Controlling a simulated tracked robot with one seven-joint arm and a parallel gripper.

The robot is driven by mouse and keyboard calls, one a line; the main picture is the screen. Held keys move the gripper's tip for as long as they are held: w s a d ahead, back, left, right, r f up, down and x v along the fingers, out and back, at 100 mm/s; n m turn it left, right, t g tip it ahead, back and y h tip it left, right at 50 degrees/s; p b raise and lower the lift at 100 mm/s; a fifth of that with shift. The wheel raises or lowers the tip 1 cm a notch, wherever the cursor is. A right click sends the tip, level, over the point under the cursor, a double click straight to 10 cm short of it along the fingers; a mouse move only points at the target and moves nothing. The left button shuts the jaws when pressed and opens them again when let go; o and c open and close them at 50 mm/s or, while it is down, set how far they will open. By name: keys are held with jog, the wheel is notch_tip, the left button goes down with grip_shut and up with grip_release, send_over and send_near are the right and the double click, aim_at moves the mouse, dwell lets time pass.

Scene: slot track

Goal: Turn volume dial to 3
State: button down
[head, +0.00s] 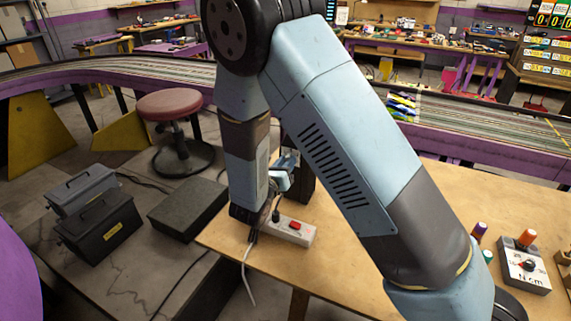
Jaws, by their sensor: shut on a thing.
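My arm (350,140) fills the middle of the head view and reaches down over the wooden table. Its end bends behind my forearm, where only part of my gripper (284,178) shows. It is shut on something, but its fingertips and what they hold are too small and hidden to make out. It is close to the left side of a dark upright box (302,182), mostly covered by my arm. I cannot see a volume dial or a dial reading there.
A white power strip (290,230) with a red switch and cable lies near the table's left edge. A meter (523,268) with a knob stands at right, near a purple-topped bottle (479,231). A stool (170,105) and dark cases (97,228) stand left.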

jog(key=shift+m, duration=0.4)
jog(key=shift+s+f+m, duration=0.1)
jog(key=shift+m, duration=8.6)
jog(key=shift+f+m, duration=0.1)
jog(key=shift+m, duration=8.6)
jog(key=c, duration=0.9)
grip_release()
jog(key=shift+c, duration=0.2)
jog(key=shift+r, duration=0.1)
